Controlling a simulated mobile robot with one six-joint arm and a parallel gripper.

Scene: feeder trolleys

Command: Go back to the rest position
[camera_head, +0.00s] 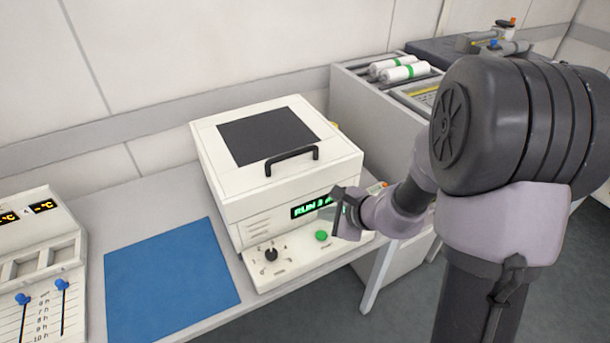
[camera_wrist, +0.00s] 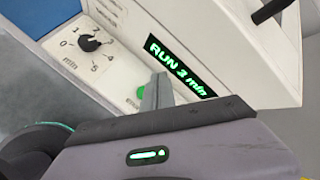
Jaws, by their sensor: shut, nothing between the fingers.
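My gripper (camera_head: 336,211) is in front of the white machine's (camera_head: 225,180) lower right front, near its green button (camera_head: 321,236). In the wrist view my gripper (camera_wrist: 160,80) shows its fingers together and empty, with the green button (camera_wrist: 141,91) partly hidden just behind them. I cannot tell whether the fingertips touch the machine. The display (camera_wrist: 180,66) reads "RUN 3 min". The black knob (camera_wrist: 89,43) sits on a dial marked up to 5 min. The machine's lid with the black handle (camera_head: 292,160) is down.
A blue mat (camera_head: 170,280) lies on the bench left of the machine. A device with blue sliders (camera_head: 35,270) stands at the far left. A grey trolley (camera_head: 360,105) with white rolls (camera_head: 405,73) stands behind on the right. The floor (camera_head: 390,315) in front is clear.

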